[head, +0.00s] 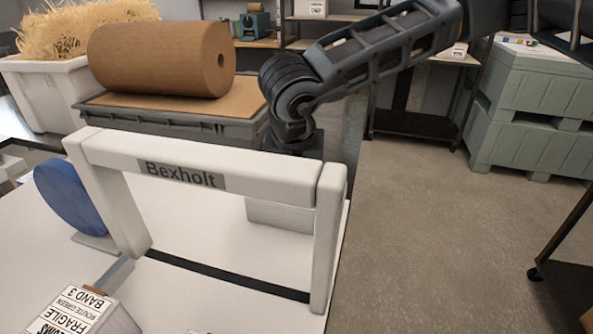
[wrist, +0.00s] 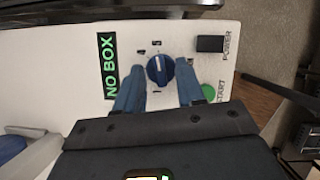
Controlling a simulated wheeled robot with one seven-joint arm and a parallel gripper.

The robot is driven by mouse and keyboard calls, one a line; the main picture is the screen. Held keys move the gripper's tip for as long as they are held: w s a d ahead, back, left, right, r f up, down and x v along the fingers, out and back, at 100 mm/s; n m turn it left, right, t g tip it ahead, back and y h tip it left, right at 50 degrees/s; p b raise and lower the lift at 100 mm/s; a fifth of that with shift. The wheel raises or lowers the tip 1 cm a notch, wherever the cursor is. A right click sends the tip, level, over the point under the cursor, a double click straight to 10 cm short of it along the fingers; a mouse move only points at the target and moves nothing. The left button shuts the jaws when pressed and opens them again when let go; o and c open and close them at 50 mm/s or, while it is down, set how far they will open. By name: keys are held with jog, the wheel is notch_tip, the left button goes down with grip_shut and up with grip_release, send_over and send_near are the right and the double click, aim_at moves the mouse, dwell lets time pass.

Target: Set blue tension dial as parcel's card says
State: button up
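The blue tension dial (wrist: 160,70) sits on a white panel in the wrist view. Its white pointer line points to the top of the picture, slightly left; the small marks around it are hard to read. My gripper (wrist: 159,78) is open, its blue fingers on either side of the dial, with a gap visible at each side. In the head view my gripper's fingers are hidden behind the white arch. The parcel (head: 121,319) is at the lower left, partly cut off; its card (head: 75,311) reads "BAND 3", "ROUTE GREEN" and "FRAGILE".
The panel has a "NO BOX" display (wrist: 107,66), a black power switch (wrist: 210,44) and a green start button (wrist: 209,92). The white arch (head: 262,176) marked "Bexholt" spans the machine. A brown roll (head: 160,60) lies behind it. The floor at right is open.

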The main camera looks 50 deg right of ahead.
jog(key=shift+c, duration=0.3)
grip_shut()
jog(key=shift+f+b, duration=0.2)
jog(key=shift+b, duration=0.35)
